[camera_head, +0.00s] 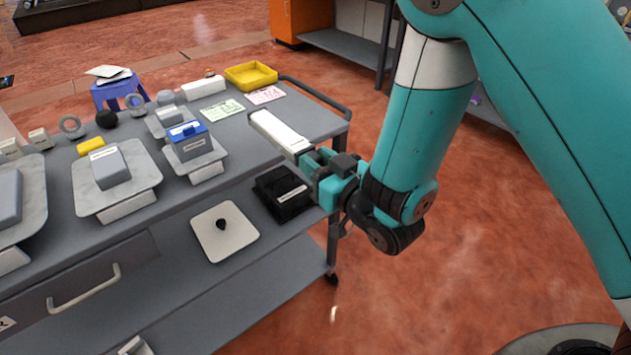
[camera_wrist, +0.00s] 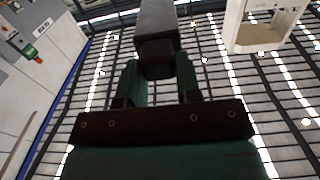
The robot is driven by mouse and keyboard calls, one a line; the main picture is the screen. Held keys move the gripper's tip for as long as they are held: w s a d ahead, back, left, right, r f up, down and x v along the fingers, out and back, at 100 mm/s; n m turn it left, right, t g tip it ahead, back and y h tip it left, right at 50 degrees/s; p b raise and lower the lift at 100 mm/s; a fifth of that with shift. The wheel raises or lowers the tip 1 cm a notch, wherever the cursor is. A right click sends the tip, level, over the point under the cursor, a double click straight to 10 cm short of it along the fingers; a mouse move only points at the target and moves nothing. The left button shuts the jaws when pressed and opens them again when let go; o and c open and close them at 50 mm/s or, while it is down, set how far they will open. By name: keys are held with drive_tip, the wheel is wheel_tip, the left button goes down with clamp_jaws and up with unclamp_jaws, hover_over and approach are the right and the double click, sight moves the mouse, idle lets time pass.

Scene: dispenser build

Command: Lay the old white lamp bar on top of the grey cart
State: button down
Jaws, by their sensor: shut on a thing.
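The white lamp bar (camera_head: 279,132) is held at one end by my gripper (camera_head: 312,160), which is shut on it. The bar points away to the upper left, over the right part of the grey cart's top (camera_head: 243,150). I cannot tell how much space lies between bar and cart top. In the wrist view the bar (camera_wrist: 158,22) shows as a dark grey shape running up from between the fingers of my gripper (camera_wrist: 157,75). The bar's gripped end is partly hidden by the fingers.
On the cart stand a blue-topped box (camera_head: 190,140), a grey block on a scale (camera_head: 110,168), a yellow tray (camera_head: 251,75) and another white bar (camera_head: 203,87). Paper cards (camera_head: 222,110) lie behind the held bar. A black bin (camera_head: 283,194) is on the lower shelf. Open floor lies right of the cart.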

sight(288, 157)
drive_tip(key=shift+a, duration=0.3)
drive_tip(key=shift+w+a+f, duration=0.2)
drive_tip(key=shift+w+a, duration=0.1)
drive_tip(key=shift+w, duration=0.1)
drive_tip(key=w+a+f, duration=0.1)
drive_tip(key=w, duration=0.1)
drive_tip(key=w+a+f, duration=0.1)
drive_tip(key=w+a, duration=0.1)
drive_tip(key=w+a+f, duration=0.1)
drive_tip(key=w, duration=0.1)
drive_tip(key=shift+w+a+f, duration=0.15)
drive_tip(key=shift+f, duration=0.1)
drive_tip(key=shift+w+a+f+p, duration=0.25)
drive_tip(key=shift+w+f+p, duration=0.2)
drive_tip(key=shift+p, duration=0.05)
drive_tip(key=c, duration=0.7)
unclamp_jaws()
drive_tip(key=shift+c, duration=0.2)
drive_tip(key=shift+f, duration=0.1)
